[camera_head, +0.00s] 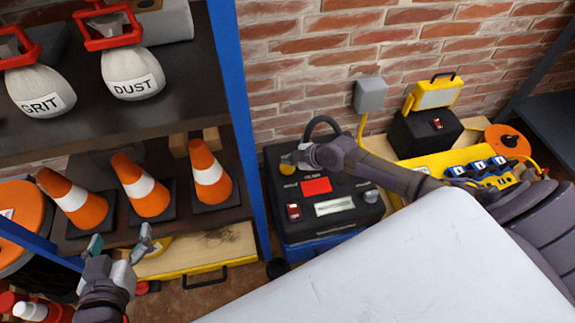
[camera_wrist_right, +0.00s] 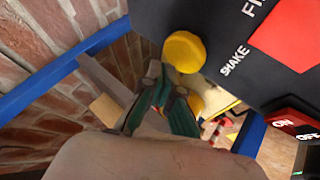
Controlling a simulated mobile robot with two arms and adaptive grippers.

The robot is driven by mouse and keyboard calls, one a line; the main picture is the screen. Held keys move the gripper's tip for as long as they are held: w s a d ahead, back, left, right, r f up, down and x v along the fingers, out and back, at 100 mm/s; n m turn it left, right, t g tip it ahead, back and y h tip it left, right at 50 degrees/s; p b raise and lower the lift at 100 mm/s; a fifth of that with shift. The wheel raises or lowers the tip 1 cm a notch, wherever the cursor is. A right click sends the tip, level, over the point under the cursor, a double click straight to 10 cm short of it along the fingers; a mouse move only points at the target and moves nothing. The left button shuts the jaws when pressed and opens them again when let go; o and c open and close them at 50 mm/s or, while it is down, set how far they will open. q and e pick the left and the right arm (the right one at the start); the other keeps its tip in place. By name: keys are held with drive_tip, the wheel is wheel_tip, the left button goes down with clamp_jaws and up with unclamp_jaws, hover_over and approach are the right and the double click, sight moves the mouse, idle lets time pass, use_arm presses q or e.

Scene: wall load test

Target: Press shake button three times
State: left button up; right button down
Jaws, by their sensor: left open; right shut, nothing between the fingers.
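The yellow round button (camera_head: 287,166) sits on the top left of a black machine (camera_head: 347,222). In the right wrist view the yellow button (camera_wrist_right: 184,51) is beside the word SHAKE. My right gripper (camera_head: 301,157) is shut and empty, just right of the button in the head view. In the right wrist view its fingertips (camera_wrist_right: 154,76) are close to the button; I cannot tell whether they touch it. My left gripper (camera_head: 119,246) is open and empty, in front of the lower shelf.
The machine carries a red panel (camera_head: 317,186) and a red ON/OFF switch (camera_head: 293,211). A blue-framed shelf with orange cones (camera_head: 209,172) stands left. A large pale surface (camera_head: 420,270) fills the lower right. A brick wall (camera_head: 300,50) is behind.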

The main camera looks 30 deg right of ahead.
drive_tip(key=shift+f+b, duration=0.35)
drive_tip(key=shift+b, duration=0.05)
use_arm(q)
drive_tip(key=shift+w+d+r+t+h, duration=0.15)
drive_tip(key=shift+w+r+t, duration=0.15)
drive_tip(key=shift+r, duration=0.25)
drive_tip(key=shift+w+d+r+t+h, duration=0.1)
drive_tip(key=shift+w+d+r+t, duration=0.1)
drive_tip(key=shift+r+t, duration=0.25)
drive_tip(key=shift+w+d+r+t+h, duration=0.15)
drive_tip(key=shift+w+r+t, duration=0.1)
drive_tip(key=shift+r, duration=0.4)
